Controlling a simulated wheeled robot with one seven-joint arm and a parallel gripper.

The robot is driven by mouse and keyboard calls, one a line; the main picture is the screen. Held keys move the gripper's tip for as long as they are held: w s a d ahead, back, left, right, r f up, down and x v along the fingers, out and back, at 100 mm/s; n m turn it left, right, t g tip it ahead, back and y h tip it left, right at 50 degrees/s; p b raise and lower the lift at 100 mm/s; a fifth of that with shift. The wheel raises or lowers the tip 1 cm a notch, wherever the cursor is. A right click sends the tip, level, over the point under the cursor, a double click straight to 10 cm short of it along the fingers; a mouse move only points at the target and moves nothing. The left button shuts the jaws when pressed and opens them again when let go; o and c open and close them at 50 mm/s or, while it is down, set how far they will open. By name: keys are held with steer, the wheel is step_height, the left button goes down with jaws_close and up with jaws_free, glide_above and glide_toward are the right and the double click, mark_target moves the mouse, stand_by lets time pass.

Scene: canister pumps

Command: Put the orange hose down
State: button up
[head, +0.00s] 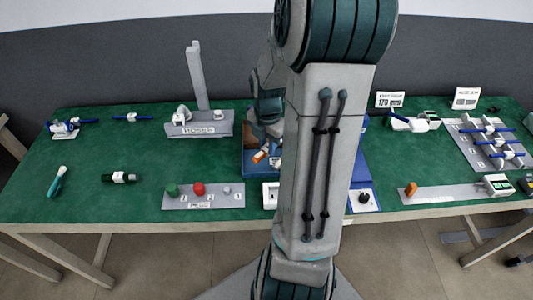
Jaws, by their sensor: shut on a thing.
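A small orange piece (260,156), which looks like the orange hose, shows over the blue tray (250,168) just left of my arm. It is tilted, and its far end is hard to make out. My gripper (269,140) is at the lower end of my wrist, right by the orange piece, and is shut on it. The fingertips are small and partly hidden by my arm. The grey hose stand (215,126), labelled HOSES, has a tall upright post and stands to the left of the tray.
A grey strip (228,200) with green and red knobs lies front left of the tray. A long plate (450,196) with an orange block (410,188) lies at right. A rack of blue rods (475,145) stands far right. Green table (140,155) is bare between the left-hand items.

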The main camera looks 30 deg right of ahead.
mark_target(266, 147)
steer(key=shift+w+a+f, duration=0.1)
steer(key=shift+w+f, duration=0.05)
steer(key=shift+w, duration=0.1)
steer(key=shift+f+b, duration=0.3)
steer(key=shift+f, duration=1.65)
steer(key=shift+f, duration=0.15)
steer(key=o, duration=0.7)
